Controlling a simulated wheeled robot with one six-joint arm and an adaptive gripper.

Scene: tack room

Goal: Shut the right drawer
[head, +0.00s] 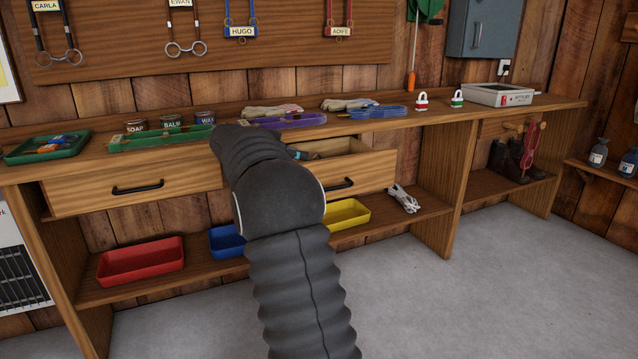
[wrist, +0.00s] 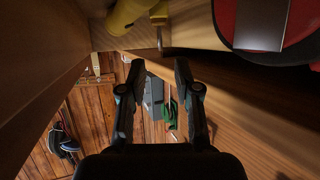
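The right drawer (head: 372,174) under the workbench stands open.
The left drawer (head: 135,190) looks shut. The shelf below holds a red bin (head: 141,262), a blue bin (head: 226,242) and a yellow bin (head: 348,215). The floor (head: 480,290) in front is clear.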

